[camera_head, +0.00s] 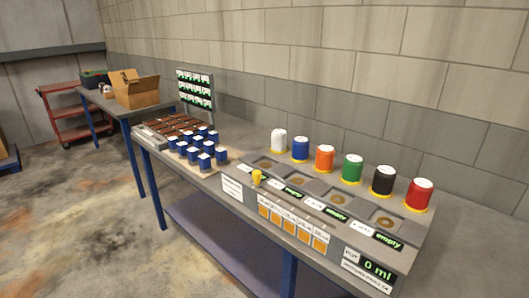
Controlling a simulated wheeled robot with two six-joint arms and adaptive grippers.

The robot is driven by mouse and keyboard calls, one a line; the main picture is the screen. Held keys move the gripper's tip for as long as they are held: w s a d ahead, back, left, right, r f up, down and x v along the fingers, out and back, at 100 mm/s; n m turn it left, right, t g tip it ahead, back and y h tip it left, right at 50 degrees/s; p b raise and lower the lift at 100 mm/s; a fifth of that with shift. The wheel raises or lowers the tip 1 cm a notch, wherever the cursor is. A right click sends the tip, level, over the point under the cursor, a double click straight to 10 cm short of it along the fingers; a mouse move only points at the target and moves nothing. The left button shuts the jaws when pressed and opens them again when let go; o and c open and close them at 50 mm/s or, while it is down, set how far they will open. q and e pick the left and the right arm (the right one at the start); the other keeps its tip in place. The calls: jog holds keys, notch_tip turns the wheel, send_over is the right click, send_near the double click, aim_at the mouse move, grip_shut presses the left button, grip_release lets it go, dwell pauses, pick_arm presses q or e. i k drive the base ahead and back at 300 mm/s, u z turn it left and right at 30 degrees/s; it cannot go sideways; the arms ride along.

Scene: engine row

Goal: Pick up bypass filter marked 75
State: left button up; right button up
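Several small dark blue cylinders with white tops, which look like the filters (205,161), stand in a close group on the left part of the long workbench. Their markings are too small to read, so I cannot tell which one is marked 75. Some at the back are partly hidden by those in front. Neither of my grippers is in view.
A row of larger canisters, white (279,141), blue (300,149), orange (324,158), green (352,168), black (383,180) and red (419,194), lines the bench's back. A brown-slotted rack (172,128), label board (195,90), yellow knob (256,178) and cardboard box (136,90) also show.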

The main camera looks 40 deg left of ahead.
aim_at(353, 166)
jog(key=u, duration=4)
jog(key=i, duration=0.1)
jog(key=z, duration=2.25)
jog(key=i, duration=0.7)
jog(key=z, duration=0.35)
jog(key=i, duration=0.8)
jog(key=z, duration=0.85)
